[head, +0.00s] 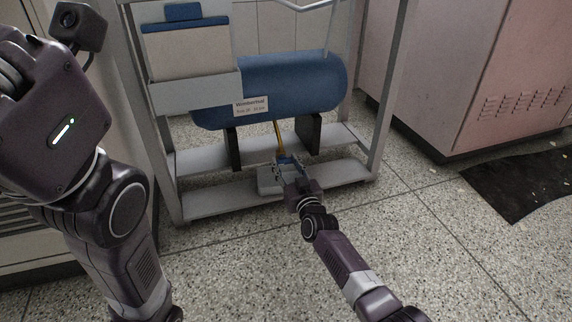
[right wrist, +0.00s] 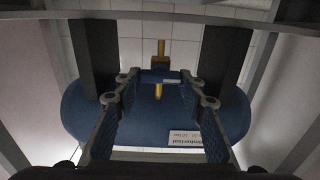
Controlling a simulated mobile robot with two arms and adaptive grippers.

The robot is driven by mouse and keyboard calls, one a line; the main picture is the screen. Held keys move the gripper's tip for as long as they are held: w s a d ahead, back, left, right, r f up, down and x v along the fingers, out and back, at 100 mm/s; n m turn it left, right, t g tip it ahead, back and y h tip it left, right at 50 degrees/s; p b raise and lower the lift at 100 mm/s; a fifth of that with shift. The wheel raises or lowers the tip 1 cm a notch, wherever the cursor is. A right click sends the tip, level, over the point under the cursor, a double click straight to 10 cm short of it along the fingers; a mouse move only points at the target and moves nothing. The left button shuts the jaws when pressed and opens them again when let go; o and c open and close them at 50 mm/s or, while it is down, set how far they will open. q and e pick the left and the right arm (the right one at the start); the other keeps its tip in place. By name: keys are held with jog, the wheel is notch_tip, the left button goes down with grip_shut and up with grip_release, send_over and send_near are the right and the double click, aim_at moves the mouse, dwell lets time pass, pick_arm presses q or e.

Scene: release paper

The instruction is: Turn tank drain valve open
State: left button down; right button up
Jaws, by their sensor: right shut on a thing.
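The blue tank (head: 300,80) lies on its side in a grey metal frame, with a white label on its front. A thin brass drain pipe (head: 279,135) comes down from its underside; it also shows in the right wrist view (right wrist: 161,50). A small blue valve handle (right wrist: 158,76) sits across this pipe. My right gripper (head: 288,161) is below the tank, shut on the valve handle, with one finger at each side of it in the right wrist view (right wrist: 161,78). My left arm is raised at the left; its fingers are not visible.
The grey frame (head: 376,105) has uprights on both sides and a low shelf (head: 225,198) under the tank. Dark supports (head: 233,148) flank the pipe. A pink cabinet (head: 450,75) stands at the right, with a dark mat (head: 515,180) before it. The speckled floor in front is clear.

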jog(key=shift+m, duration=0.3)
jog(key=m, duration=0.4)
jog(key=shift+d, duration=0.1)
jog(key=m, duration=0.4)
jog(key=shift+d+f+m, duration=0.1)
jog(key=shift+m, duration=0.3)
jog(key=m, duration=0.4)
jog(key=shift+m, duration=0.3)
jog(key=shift+w+f+m, duration=0.1)
jog(key=shift+f+m, duration=0.05)
jog(key=shift+m, duration=1.75)
jog(key=o, duration=1.2)
jog(key=shift+c, duration=0.2)
